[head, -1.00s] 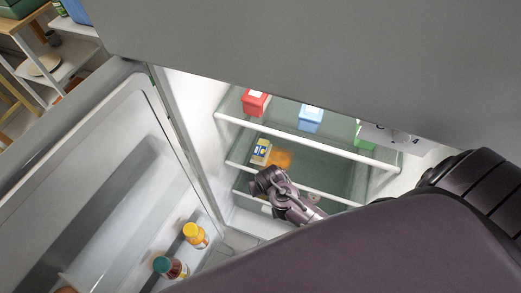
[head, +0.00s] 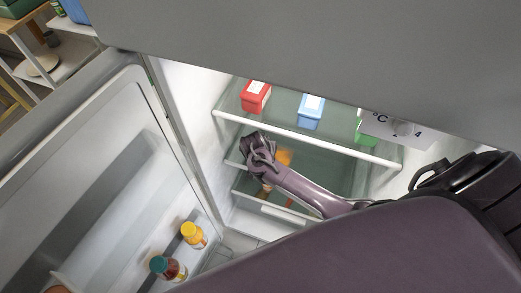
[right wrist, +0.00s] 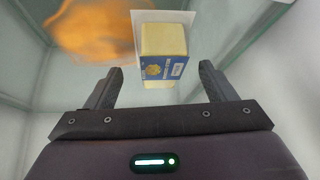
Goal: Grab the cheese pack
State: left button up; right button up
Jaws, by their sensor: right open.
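The cheese pack (right wrist: 165,42) is a yellow block with a blue and white label. In the right wrist view it is ahead of my right gripper (right wrist: 160,72), between the lines of its two fingers. The fingers are spread, with nothing gripped. In the head view my right gripper (head: 254,143) is inside the fridge by the middle shelf and hides the cheese pack. My left gripper is not in view.
An orange item (head: 284,157), blurred in the wrist view (right wrist: 95,30), is left of the pack there. Red (head: 256,96), blue (head: 310,112) and green (head: 366,132) boxes stand on the upper shelf (head: 290,132). The open door (head: 110,170) holds bottles (head: 193,234).

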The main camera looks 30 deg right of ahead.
jog(key=shift+x, duration=1.1)
jog(key=c, duration=1.3)
jog(key=shift+r, duration=0.1)
